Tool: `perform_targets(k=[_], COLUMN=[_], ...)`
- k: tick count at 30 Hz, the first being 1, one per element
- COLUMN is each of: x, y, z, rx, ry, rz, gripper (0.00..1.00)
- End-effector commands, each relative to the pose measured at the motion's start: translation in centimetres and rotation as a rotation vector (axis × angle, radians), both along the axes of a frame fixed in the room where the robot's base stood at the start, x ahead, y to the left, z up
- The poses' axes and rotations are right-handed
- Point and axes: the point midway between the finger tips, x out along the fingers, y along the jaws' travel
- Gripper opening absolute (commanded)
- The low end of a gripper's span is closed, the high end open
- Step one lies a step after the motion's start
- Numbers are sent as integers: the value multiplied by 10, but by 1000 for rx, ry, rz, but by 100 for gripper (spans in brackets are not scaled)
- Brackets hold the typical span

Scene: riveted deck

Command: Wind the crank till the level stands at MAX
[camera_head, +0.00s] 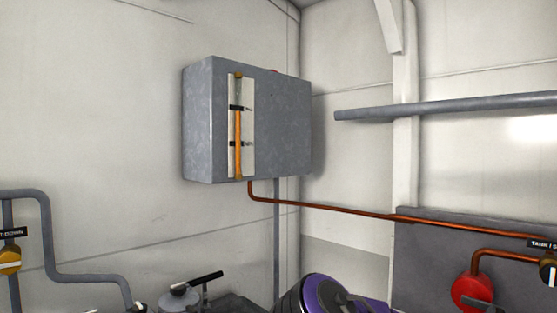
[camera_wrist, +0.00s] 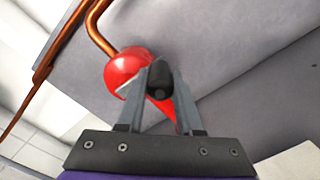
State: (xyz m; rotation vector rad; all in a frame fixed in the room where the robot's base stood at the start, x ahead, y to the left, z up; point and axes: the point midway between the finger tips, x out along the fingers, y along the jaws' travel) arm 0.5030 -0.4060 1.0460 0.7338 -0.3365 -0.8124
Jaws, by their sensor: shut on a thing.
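A grey tank (camera_head: 280,120) hangs on the wall in the head view. The upright level gauge (camera_head: 238,128) on its face has an upper and a lower black mark with small labels. The orange column fills the tube from the bottom to about the upper mark; the exact top is too small to tell. My gripper (camera_wrist: 159,88) is shut on the black crank knob (camera_wrist: 160,75). The red crank body (camera_wrist: 124,66) lies behind it in the wrist view. The red body (camera_head: 472,292) also shows at the lower right of the head view.
A copper pipe (camera_head: 340,209) runs from below the tank to the grey panel (camera_head: 430,240) at right. A black-handled fitting (camera_head: 190,290) stands low at left. A grey pipe (camera_head: 450,106) crosses the right wall.

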Motion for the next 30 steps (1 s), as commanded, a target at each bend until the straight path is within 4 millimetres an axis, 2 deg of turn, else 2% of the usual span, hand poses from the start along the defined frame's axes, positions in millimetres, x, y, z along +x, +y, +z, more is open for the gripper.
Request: perform_targets(k=[1,5,14,19,30], x=[-6,-6,3,6,32], y=[-4,-4,4,7,29], z=[-6,-9,-44,-50,-72], rx=[2,2,2,5,5], ry=[1,2,4,5,10], rz=[-13,-16,-16,-18,-15], gripper=[0,0,0,0,0])
